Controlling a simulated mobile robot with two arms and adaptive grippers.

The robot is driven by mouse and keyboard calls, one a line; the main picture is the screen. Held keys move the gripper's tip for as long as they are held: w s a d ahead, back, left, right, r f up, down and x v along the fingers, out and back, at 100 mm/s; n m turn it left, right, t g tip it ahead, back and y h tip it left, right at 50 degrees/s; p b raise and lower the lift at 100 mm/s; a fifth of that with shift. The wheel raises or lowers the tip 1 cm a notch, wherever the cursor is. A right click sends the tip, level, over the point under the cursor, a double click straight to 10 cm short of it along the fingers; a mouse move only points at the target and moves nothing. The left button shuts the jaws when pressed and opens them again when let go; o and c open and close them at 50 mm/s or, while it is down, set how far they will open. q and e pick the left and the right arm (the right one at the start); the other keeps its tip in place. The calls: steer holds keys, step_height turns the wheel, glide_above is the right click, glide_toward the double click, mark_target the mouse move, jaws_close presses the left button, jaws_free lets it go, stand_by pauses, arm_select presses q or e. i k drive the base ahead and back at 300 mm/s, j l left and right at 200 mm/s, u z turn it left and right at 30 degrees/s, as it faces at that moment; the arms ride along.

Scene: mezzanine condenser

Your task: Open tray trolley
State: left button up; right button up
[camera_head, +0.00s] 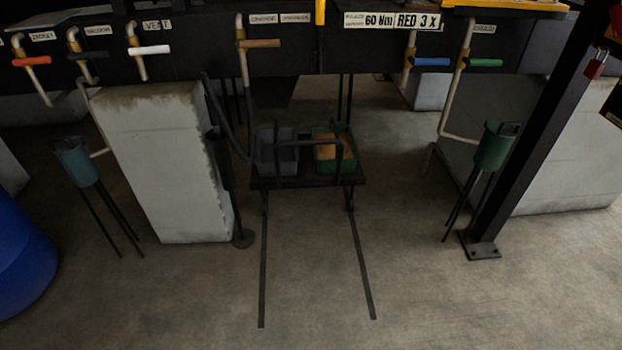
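A low dark tray trolley (308,182) stands in the middle of the head view, beneath the long dark beam. A grey tray (286,158) sits on its left side. A green tray (349,162) with orange-brown contents sits on its right side. A black bar crosses in front of both trays. Two thin dark rails (263,270) run along the floor from the trolley toward me. Neither of my grippers shows in this view.
A concrete block (165,165) stands left of the trolley. Valves with coloured handles line the dark beam (290,62) above. Green (493,148) and teal (76,162) funnels stand on legs. A black post (535,135) and blue drum (22,265) flank clear floor.

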mark_target(307, 176)
steer(key=i+j+z, duration=0.25)
steer(key=i, duration=0.15)
steer(key=i+j+z, duration=0.3)
steer(key=i, duration=0.15)
